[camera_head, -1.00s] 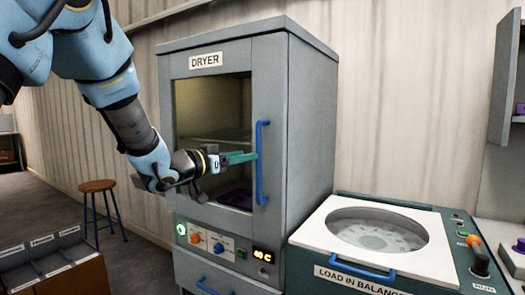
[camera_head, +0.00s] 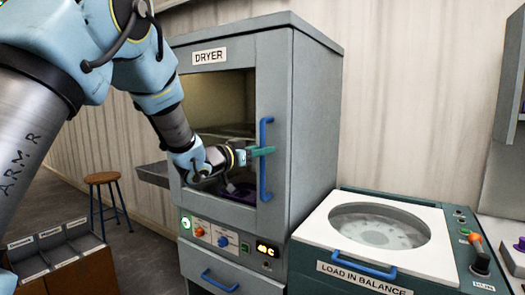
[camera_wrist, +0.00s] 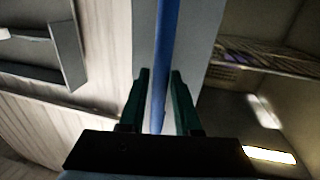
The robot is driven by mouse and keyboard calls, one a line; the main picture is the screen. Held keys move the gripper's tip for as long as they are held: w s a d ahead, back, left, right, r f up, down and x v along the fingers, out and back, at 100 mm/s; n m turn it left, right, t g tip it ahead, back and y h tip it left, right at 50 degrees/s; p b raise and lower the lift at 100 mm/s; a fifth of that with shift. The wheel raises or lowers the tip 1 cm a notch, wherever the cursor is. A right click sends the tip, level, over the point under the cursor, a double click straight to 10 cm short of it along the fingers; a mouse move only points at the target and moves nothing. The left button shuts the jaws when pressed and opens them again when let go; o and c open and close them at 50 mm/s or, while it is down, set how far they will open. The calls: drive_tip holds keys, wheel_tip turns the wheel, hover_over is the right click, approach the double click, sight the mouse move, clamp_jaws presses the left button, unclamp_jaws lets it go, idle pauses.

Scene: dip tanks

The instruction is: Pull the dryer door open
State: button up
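The grey dryer (camera_head: 315,150) stands in the middle of the head view, and its windowed door looks shut. The door's upright blue handle (camera_head: 266,185) is on the right side of the door. My gripper (camera_head: 263,151), with green fingers, is at the handle's middle. In the wrist view the blue handle (camera_wrist: 164,40) runs between the two fingers (camera_wrist: 159,95), with a visible gap beside it. The fingers are apart and not closed on it. My arm covers part of the window and the door's left edge.
A top-loading machine (camera_head: 370,260) labelled LOAD IN BALANCE stands close at the dryer's right. A stool (camera_head: 102,179) and a sectioned box (camera_head: 60,255) are on the left. A dark ledge (camera_head: 152,174) juts out at the dryer's left. A purple item (camera_head: 240,190) shows through the window.

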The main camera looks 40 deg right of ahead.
clamp_jaws()
idle(1.0)
